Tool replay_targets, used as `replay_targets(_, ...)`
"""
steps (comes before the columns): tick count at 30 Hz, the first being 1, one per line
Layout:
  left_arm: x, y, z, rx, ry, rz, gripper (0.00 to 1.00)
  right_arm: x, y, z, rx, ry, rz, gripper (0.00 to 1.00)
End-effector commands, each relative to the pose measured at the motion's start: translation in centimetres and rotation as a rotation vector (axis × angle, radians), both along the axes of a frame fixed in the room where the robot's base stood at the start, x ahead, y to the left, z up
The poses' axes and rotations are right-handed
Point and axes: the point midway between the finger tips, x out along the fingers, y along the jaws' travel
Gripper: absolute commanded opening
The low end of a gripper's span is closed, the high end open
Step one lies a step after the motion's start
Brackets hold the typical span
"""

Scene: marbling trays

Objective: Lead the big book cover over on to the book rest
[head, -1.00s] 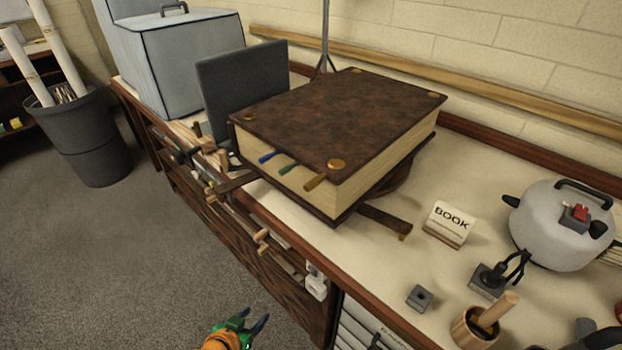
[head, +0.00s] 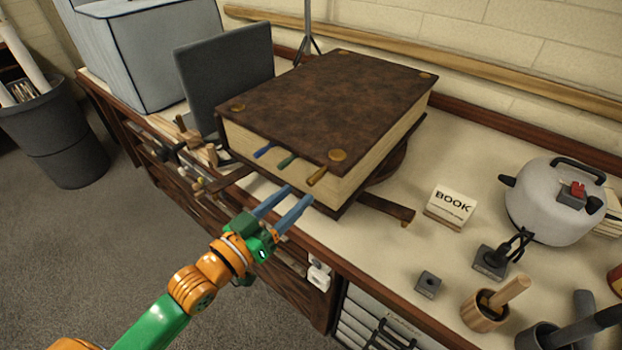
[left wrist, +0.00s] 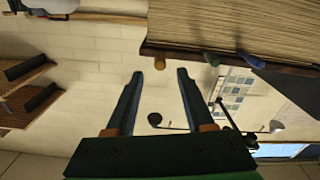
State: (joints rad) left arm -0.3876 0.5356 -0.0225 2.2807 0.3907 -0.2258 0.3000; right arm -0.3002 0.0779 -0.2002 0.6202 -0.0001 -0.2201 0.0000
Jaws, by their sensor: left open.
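The big book (head: 330,100) lies closed on a dark wooden stand, its brown cover (head: 325,95) flat on top with brass corner studs. Blue, green and brown tabs (head: 287,160) stick out of its front page edge. A dark upright panel (head: 226,80), which may be the book rest, stands just left of the book. My left gripper (head: 289,202) is open and empty in front of the book's near edge, apart from it. In the left wrist view my open fingers (left wrist: 160,80) show with the page block (left wrist: 230,25) and tabs beyond them. My right gripper is not in view.
A white BOOK sign (head: 451,205), a small grey block (head: 428,284), a grey pot (head: 555,200) and a wooden cup (head: 484,308) stand on the bench to the right. Small tools line the bench's front edge at left. A grey box (head: 150,50) stands behind.

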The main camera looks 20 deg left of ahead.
Motion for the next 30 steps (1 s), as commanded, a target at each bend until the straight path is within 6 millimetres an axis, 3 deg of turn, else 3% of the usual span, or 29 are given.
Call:
replay_targets(18,4.8,-1.6,0.0,0.0,0.0,0.002,0.53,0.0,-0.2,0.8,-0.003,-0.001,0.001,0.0)
replay_targets(30,5.7,-2.0,0.0,0.002,0.002,0.001,0.53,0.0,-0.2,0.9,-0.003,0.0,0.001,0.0)
